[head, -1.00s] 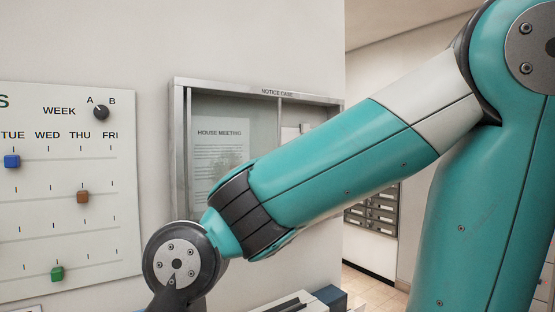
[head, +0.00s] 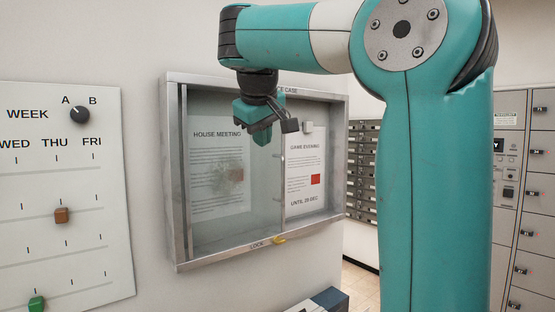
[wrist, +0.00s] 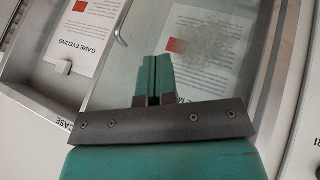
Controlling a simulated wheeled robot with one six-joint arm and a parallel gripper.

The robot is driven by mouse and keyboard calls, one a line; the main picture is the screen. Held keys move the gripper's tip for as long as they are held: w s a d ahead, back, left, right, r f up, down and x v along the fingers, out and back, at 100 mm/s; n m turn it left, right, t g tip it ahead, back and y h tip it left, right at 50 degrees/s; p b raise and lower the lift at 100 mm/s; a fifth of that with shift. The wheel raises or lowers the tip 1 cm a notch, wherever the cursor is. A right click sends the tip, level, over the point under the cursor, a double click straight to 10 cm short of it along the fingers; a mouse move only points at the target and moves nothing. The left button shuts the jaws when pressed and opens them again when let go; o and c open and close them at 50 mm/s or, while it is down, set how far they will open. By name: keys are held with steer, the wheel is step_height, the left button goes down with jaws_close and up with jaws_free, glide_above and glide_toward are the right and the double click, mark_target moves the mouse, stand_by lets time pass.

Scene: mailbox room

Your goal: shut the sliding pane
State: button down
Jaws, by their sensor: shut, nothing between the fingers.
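The notice case (head: 258,84) hangs on the wall with a metal frame. Its sliding pane (head: 262,185) stands over the left part, in front of the "House Meeting" sheet (head: 218,150). The pane's right edge stands left of the "Game Evening" sheet (head: 303,190), so the right part is uncovered. A slim handle (wrist: 122,22) shows along this edge in the wrist view. My gripper (head: 262,138) is shut and empty, in front of the upper pane, left of its edge. Its teal fingers (wrist: 155,62) also show in the wrist view; I cannot tell whether they touch the glass.
A yellow lock tab (head: 279,240) sits on the case's bottom rail. A white clip (head: 307,128) is above the "Game Evening" sheet. A slider board (head: 65,180) hangs at left. Mailboxes (head: 362,170) and parcel lockers (head: 510,200) stand at right.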

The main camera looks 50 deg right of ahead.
steer(key=w+d+f, duration=0.1)
steer(key=d+f, duration=0.1)
steer(key=d, duration=0.1)
steer(key=w+d+f, duration=0.1)
steer(key=d+f, duration=0.2)
steer(key=w+d+f, duration=0.1)
steer(key=d+f, duration=0.1)
steer(key=d, duration=0.1)
steer(key=shift+d+f+b, duration=0.15)
steer(key=shift+b, duration=0.15)
